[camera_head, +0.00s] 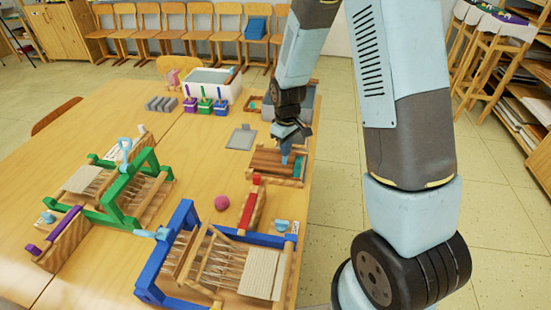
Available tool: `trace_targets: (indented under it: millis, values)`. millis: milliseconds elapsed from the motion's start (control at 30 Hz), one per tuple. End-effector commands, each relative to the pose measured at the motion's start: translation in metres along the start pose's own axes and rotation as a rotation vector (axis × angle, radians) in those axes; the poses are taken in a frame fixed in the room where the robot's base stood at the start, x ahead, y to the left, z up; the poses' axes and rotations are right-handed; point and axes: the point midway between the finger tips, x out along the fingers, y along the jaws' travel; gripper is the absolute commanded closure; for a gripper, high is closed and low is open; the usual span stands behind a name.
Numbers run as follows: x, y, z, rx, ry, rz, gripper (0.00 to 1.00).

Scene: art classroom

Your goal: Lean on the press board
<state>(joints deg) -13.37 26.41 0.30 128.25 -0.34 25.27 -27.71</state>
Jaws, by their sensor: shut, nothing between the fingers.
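The press board (266,157) looks like a brown wooden slab in a low light-wood frame near the right edge of the table. A little teal shows at its right end. My gripper (286,158) points down at the right part of the board, its fingers shut and empty. The tip appears to be at or just above the board's surface; I cannot tell whether it touches. My wrist hides part of what lies behind the board.
A blue loom (183,222) and a green loom (122,190) stand in front and to the left. A grey plate (241,139), a pink ball (221,202), a red-topped wooden bar (250,207) and a white bin (205,80) are on the table (190,150).

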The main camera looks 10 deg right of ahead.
Motion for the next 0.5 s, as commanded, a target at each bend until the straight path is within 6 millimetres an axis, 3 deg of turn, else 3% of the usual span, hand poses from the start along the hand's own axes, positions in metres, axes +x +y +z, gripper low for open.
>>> trace_targets:
  millis: [500]
  values:
    - [-0.027,0.0,0.0,0.0,-0.001,-0.001,1.0]
